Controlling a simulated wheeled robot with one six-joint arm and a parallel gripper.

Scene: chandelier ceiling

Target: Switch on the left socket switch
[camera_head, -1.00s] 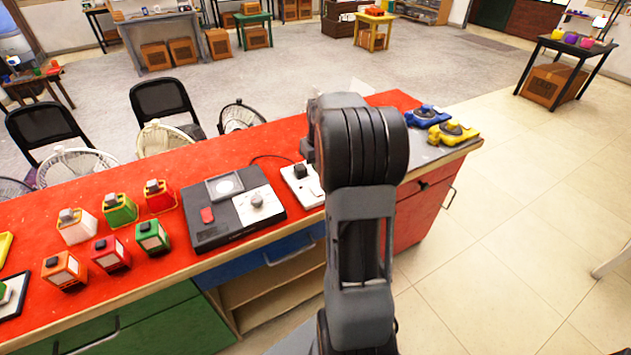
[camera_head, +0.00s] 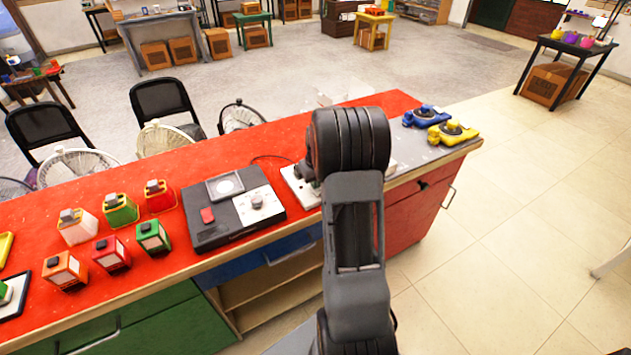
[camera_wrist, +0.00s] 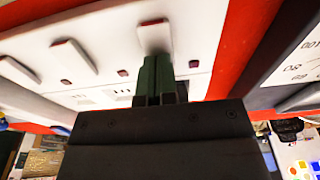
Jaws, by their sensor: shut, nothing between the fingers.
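The white socket panel (camera_head: 300,190) lies on the red counter, partly hidden by my arm in the head view. In the wrist view the panel (camera_wrist: 110,55) fills much of the upper left, with several white rocker switches tipped in red. One switch (camera_wrist: 153,35) stands directly in front of my fingertips; others (camera_wrist: 73,55) (camera_wrist: 15,72) are further left. My gripper (camera_wrist: 155,68) has its two green fingers together and empty, at the lower edge of that nearest switch. I cannot tell whether they touch it. Slots and small red squares show on the panel.
A black device with a white plate (camera_head: 230,210) stands just left of the panel. Several coloured small boxes (camera_head: 120,210) stand further left. Blue and yellow objects (camera_head: 425,115) (camera_head: 452,132) sit at the counter's right end.

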